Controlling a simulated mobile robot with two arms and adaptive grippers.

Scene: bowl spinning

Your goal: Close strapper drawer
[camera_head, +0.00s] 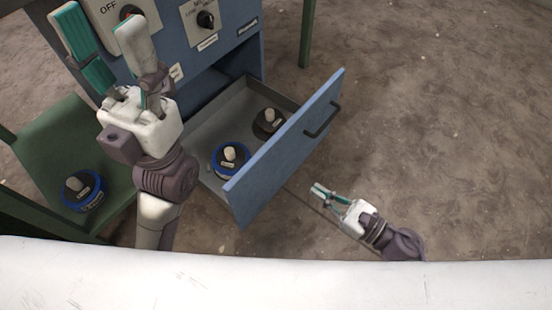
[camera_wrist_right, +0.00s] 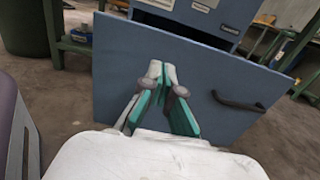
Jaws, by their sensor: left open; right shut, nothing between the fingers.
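The blue drawer (camera_head: 285,150) is pulled open out of the blue strapper cabinet (camera_head: 232,52). Its front panel carries a dark handle (camera_head: 322,120) and faces right in the head view. Two round items with pale knobs lie in it, a blue-rimmed one (camera_head: 230,158) and a dark one (camera_head: 268,122). My right gripper (camera_head: 318,192) is shut and empty, in front of the drawer's near end. In the right wrist view the shut fingers (camera_wrist_right: 162,75) stand before the drawer front, left of the handle (camera_wrist_right: 238,102); contact cannot be told. My left gripper (camera_head: 100,60) is open at the cabinet's control panel.
A green shelf (camera_head: 70,135) at the left holds another blue-rimmed round item (camera_head: 82,190). The cabinet face has a dark knob (camera_head: 206,20) and an OFF label. A green post (camera_head: 307,35) stands behind. The brown floor at the right is clear.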

